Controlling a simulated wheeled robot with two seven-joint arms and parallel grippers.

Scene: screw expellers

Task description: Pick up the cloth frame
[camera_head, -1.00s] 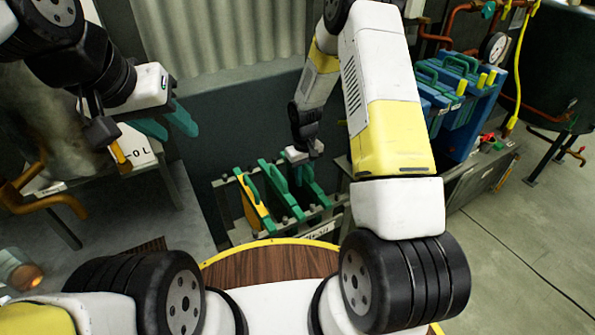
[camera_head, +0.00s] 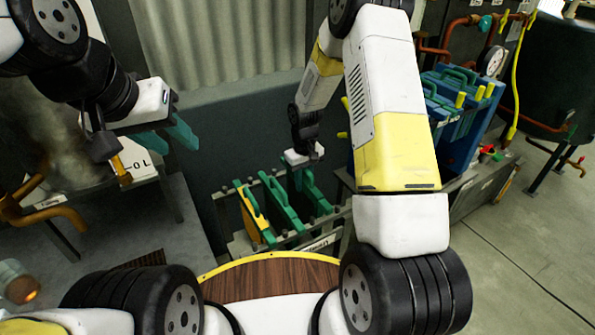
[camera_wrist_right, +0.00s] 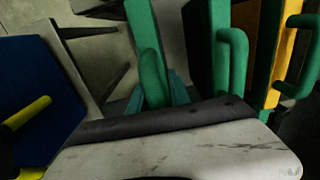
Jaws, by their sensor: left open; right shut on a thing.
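Several upright frames with handles stand side by side in a low rack (camera_head: 316,240). One frame is yellow (camera_head: 254,214) and two are green. The right-hand green cloth frame (camera_head: 318,197) is under my right gripper (camera_head: 305,170). In the right wrist view, my right gripper (camera_wrist_right: 163,92) has its teal fingers shut on that frame's green handle (camera_wrist_right: 150,65); the fingers are partly hidden by the wrist body. The middle green frame (camera_head: 283,208) and the yellow frame (camera_wrist_right: 283,50) stand beside it. My left gripper (camera_head: 172,135) is open and empty, in the air at the left.
A blue machine (camera_head: 462,110) with green handles and yellow knobs stands to the right of the rack. A grey table (camera_head: 140,190) with a white lettered box (camera_head: 137,160) is at the left. A corrugated wall panel (camera_head: 220,45) rises behind. The floor at right is open.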

